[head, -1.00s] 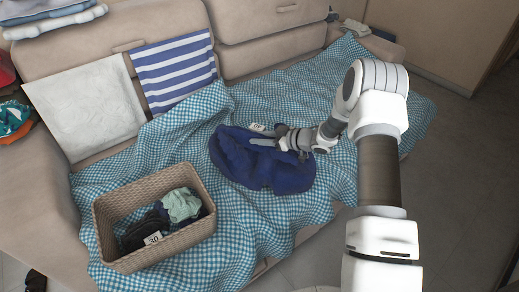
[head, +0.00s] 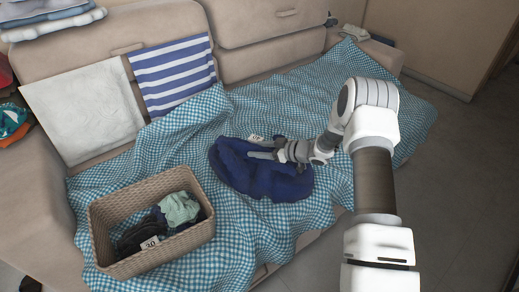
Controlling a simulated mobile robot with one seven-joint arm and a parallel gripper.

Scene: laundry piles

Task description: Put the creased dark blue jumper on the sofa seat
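The creased dark blue jumper (head: 258,175) lies in a crumpled heap on the sofa seat, on top of a blue-and-white checked cloth (head: 330,100). My gripper (head: 262,154) is at the jumper's upper right side, low over it or touching it. A pale finger shows along the jumper's top; the other finger is not clear, so I cannot tell how far the jaws are apart.
A wicker basket (head: 150,185) with dark and pale green clothes and a numbered tag stands at the left front. A white cloth (head: 82,108) and a blue-striped cloth (head: 174,74) hang over the backrest. Folded clothes (head: 50,18) lie at the top left.

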